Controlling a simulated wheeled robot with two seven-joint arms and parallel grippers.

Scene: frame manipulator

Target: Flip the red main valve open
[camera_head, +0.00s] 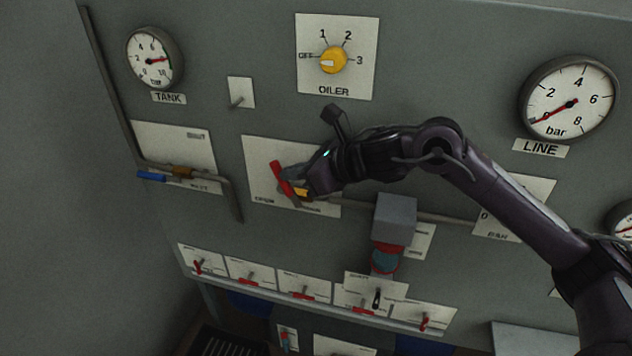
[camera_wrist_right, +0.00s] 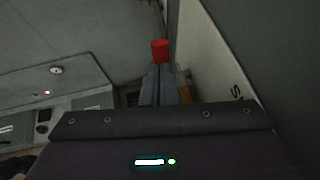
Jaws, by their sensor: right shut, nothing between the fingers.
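The red main valve handle (camera_head: 281,178) is on a white plate (camera_head: 262,155) at the middle of the grey panel. The handle is tilted, its upper end to the left. My right gripper (camera_head: 289,182) is shut and empty, with its fingertips right at the handle; whether they touch it I cannot tell. In the right wrist view the red handle end (camera_wrist_right: 159,50) shows just beyond the shut fingers (camera_wrist_right: 158,82). A brass-yellow valve part (camera_head: 302,193) is partly hidden behind the gripper. My left gripper is out of view.
A blue-handled valve (camera_head: 152,176) and its pipe stand left of the main valve. The yellow oiler knob (camera_head: 333,60) is above. A row of small red levers (camera_head: 304,296) is below. A grey box (camera_head: 395,218) on a pipe sits lower right.

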